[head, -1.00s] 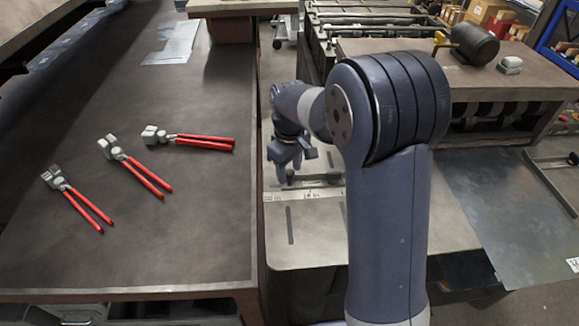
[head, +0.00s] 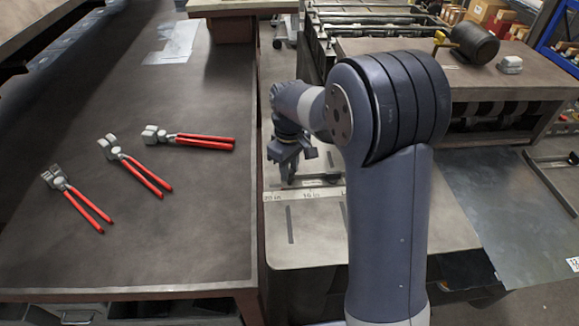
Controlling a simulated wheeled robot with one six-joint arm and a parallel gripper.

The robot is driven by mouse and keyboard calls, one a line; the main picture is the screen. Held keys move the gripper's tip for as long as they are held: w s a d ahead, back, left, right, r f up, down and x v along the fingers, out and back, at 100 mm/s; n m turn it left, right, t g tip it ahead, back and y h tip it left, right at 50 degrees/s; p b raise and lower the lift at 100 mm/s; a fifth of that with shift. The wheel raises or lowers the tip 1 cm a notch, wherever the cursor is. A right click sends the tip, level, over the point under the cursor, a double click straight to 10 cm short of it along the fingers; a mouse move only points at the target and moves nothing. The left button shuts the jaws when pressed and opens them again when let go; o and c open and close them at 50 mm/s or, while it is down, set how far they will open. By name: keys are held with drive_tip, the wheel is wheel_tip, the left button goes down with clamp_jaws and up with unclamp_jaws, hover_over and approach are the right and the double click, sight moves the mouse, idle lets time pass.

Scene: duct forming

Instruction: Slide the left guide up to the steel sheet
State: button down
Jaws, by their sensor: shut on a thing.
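My gripper (head: 287,171) is low over the near left part of the machine's pale bed (head: 320,240). Its fingers point down and are closed on a small part at the bed. I take this part to be the left guide (head: 318,181), which shows as a short low bar just right of the fingers, behind the ruler strip. My arm hides the right end of the guide and the bed beyond it. A large grey metal sheet (head: 500,205) lies at the right; I cannot tell whether it is the task's steel sheet, and its left edge is hidden.
A ruler strip (head: 303,195) and a dark slot (head: 290,225) mark the bed. A dark workbench (head: 190,240) on the left holds several red-handled pliers (head: 140,172). A roller machine and a wooden-topped table (head: 400,48) stand behind.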

drive_tip(key=shift+d, duration=0.1)
drive_tip(key=d, duration=1.8)
drive_tip(key=shift+a, duration=0.1)
drive_tip(key=c, duration=1.2)
unclamp_jaws()
wheel_tip(320, 180, up, 11)
drive_tip(key=shift+f, duration=0.1)
